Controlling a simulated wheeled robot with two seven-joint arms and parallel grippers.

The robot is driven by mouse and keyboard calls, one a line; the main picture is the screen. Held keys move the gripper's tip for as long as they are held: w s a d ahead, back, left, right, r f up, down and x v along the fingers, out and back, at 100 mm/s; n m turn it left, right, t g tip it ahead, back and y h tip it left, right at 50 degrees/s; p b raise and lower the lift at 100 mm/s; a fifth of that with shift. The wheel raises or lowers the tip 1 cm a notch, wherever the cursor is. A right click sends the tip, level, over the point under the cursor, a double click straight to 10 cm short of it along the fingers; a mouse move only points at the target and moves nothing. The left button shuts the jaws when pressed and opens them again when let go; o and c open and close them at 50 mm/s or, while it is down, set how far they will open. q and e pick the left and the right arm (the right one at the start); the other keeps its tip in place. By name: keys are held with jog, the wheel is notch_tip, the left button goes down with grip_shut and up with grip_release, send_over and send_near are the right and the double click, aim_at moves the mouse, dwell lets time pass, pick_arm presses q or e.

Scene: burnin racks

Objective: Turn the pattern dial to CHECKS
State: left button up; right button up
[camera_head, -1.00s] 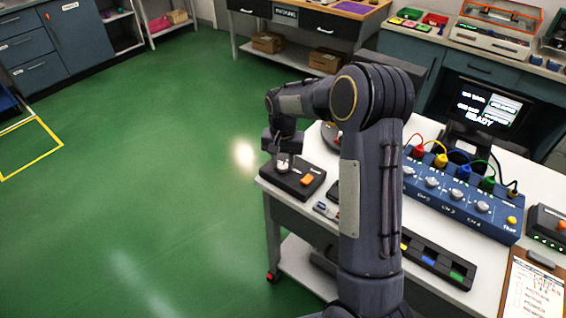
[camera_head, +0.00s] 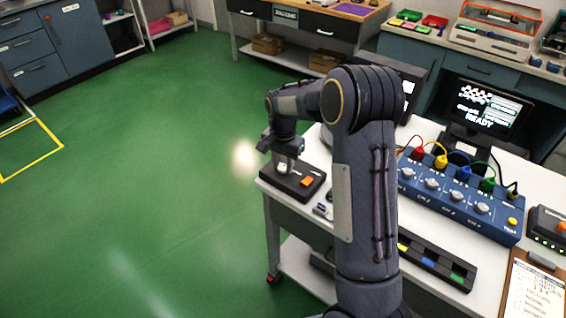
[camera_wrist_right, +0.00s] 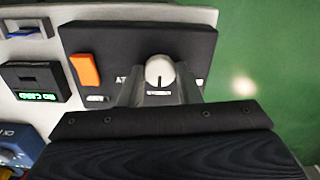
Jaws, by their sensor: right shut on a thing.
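The pattern dial (camera_wrist_right: 159,68) is a light round knob with a dark pointer line. My right gripper (camera_wrist_right: 158,88) is shut on the dial, one finger on each side. It points down at the box in the head view (camera_head: 286,166). The pointer line faces the lower edge of the wrist view, toward a label that is too small to read. The other labels are partly hidden by the fingers. My left gripper is out of view.
An orange rocker switch (camera_wrist_right: 86,71) is on the same box. A small device with a green display (camera_wrist_right: 38,97) lies nearby. A monitor (camera_head: 482,108) reads READY, behind a blue channel box (camera_head: 462,212) with coloured cables. A clipboard (camera_head: 535,290) lies front right.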

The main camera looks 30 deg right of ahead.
aim_at(283, 167)
jog(key=o, duration=1)
jog(key=shift+c, duration=0.2)
jog(key=shift+r, duration=3.9)
jog(key=s+a+r+n+t+y, duration=0.2)
jog(key=s+a+r+n, duration=0.15)
jog(key=s, duration=0.45)
jog(key=s+a+r+n+t+y, duration=0.15)
jog(key=s+r, duration=0.25)
jog(key=s, duration=0.5)
jog(key=s+a+f+n+t, duration=0.2)
jog(key=s+a+n, duration=0.3)
jog(key=s, duration=0.7)
jog(key=shift+a+f, duration=0.6)
jog(key=shift+a, duration=0.4)
